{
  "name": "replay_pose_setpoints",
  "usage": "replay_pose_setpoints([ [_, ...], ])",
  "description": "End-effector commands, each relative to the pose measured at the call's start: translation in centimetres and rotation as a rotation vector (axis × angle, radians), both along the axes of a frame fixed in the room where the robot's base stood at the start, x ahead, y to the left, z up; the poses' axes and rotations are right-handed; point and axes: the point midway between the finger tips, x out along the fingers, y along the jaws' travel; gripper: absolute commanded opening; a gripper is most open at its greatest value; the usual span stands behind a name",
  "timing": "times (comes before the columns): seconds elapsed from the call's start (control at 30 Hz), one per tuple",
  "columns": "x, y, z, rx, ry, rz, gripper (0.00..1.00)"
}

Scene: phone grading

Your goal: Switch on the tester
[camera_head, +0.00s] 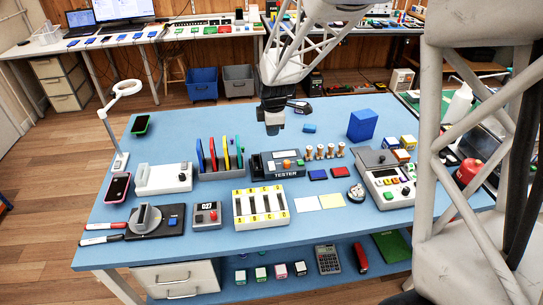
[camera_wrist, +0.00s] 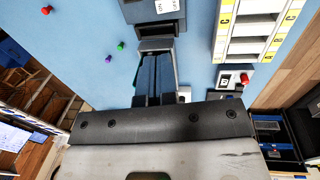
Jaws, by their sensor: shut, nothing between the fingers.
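The tester (camera_head: 276,173) is a dark box with a white TESTER label on its front, a small screen, an orange knob and a green button. It stands at the middle of the blue table, behind the tray with yellow labels. My gripper (camera_head: 273,128) is shut and empty, pointing down above and behind the tester's left part, apart from it. In the wrist view my shut fingers (camera_wrist: 157,48) point at a dark device with a white ON label (camera_wrist: 168,6) at the top edge, partly cut off; I cannot tell its switch position.
Upright coloured plates (camera_head: 217,160) stand left of the tester. Several small pegs (camera_head: 320,153) stand to its right. The white tray with yellow labels (camera_head: 263,207) lies in front, beside a grey box with a red button (camera_head: 207,215). A blue block (camera_head: 362,125) stands at the back right.

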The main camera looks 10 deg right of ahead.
Motion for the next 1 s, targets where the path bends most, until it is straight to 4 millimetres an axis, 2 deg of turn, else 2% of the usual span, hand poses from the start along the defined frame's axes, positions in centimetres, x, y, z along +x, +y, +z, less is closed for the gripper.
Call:
replay_pose_setpoints([
  [0.27, 0.0, 0.0, -0.4, 0.0, 0.001, 0.0, 0.0],
  [0.47, 0.2, 0.0, -1.7, 0.0, 0.003, 0.0, 0.0],
  [1.0, 1.2, 0.0, -9.0, 0.0, 0.003, 0.0, 0.0],
])
